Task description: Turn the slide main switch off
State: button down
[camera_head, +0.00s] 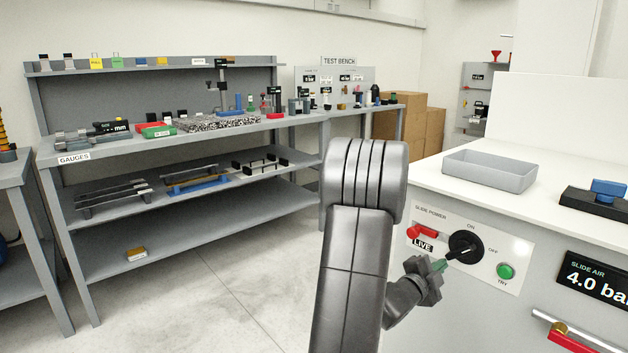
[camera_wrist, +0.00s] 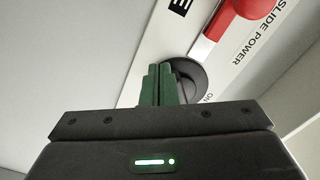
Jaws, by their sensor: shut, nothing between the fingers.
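The slide main switch (camera_head: 466,245) is a round black knob on the white SLIDE POWER plate (camera_head: 511,250), with ON marked above it and OFF to its right. Which way its handle points is hard to tell. A LIVE label sits left of the knob. My gripper (camera_head: 445,263) is at the knob's lower left with its green fingers shut and empty. In the wrist view, the fingers (camera_wrist: 160,84) overlap the knob (camera_wrist: 190,82) and hide part of it. I cannot tell whether they touch it.
A red lockout-like piece (camera_head: 424,231) sits at the plate's upper left, close to the knob. A green TRY button (camera_head: 506,271) is at lower right. A grey tray (camera_head: 489,171) and a black block with a blue top (camera_head: 608,192) stand on the counter above.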

jog(key=shift+s+d+r, duration=0.1)
jog(key=shift+r, duration=0.2)
dwell(0.4)
jog(key=shift+w+r, duration=0.2)
jog(key=shift+r, duration=0.05)
jog(key=shift+w+a+r+b, duration=0.4)
jog(key=shift+a+r+b, duration=0.1)
jog(key=shift+r+b, duration=0.2)
dwell(0.3)
jog(key=shift+w+a+f, duration=0.1)
jog(key=shift+w+a, duration=0.1)
jog(key=b+v, duration=0.1)
jog(key=v, duration=0.5)
jog(key=shift+a, duration=0.1)
dwell(0.4)
